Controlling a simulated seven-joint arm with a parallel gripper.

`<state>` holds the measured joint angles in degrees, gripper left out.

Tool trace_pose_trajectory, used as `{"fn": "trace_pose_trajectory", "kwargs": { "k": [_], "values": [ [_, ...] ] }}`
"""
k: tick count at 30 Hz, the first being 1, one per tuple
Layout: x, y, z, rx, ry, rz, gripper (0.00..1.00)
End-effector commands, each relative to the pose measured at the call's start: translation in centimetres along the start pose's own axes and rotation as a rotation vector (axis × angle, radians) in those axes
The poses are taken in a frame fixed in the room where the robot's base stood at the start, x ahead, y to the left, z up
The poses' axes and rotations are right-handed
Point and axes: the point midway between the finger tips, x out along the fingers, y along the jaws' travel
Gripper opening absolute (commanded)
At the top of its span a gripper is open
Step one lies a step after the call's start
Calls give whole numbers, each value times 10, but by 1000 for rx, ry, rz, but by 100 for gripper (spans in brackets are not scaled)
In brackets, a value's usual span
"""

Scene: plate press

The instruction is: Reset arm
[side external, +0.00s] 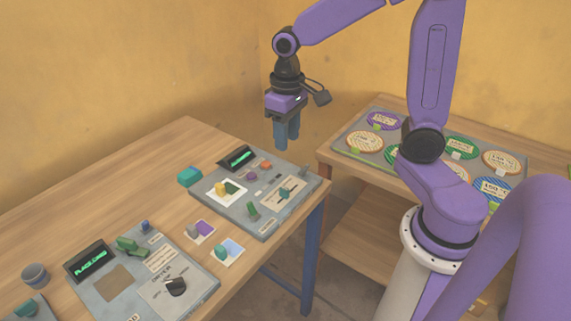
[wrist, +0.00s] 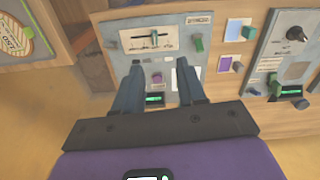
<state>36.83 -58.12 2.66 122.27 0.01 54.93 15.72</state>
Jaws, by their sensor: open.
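My gripper (side external: 287,134) hangs in the air with its fingers pointing down, above and behind the far edge of the right-hand grey panel (side external: 270,222). In the wrist view the two blue fingers (wrist: 158,82) are apart, with nothing between them but the panel below. The panel carries a small green-lit display (side external: 237,158), a white square with a yellow block (side external: 221,188), a green lever (side external: 252,209) and a slider (wrist: 152,38). My gripper touches none of these.
A second grey panel (side external: 205,288) with a display and black knob (side external: 175,287) lies on the wooden table (side external: 100,190). Small blocks on cards (side external: 229,250) lie between the panels. A separate shelf (side external: 335,155) holds several coloured round plates (side external: 365,141). A gap separates table and shelf.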

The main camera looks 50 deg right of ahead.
Motion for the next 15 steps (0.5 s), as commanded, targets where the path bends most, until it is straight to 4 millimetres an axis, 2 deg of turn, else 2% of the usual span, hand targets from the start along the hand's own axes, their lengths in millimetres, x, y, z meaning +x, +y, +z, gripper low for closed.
{"fn": "trace_pose_trajectory", "kwargs": {
  "k": [6, 15],
  "values": [
    [-2, -34, 54, -287, 9, -4, 40],
    [1, -54, 136, -693, 18, -11, 40]
  ]
}}
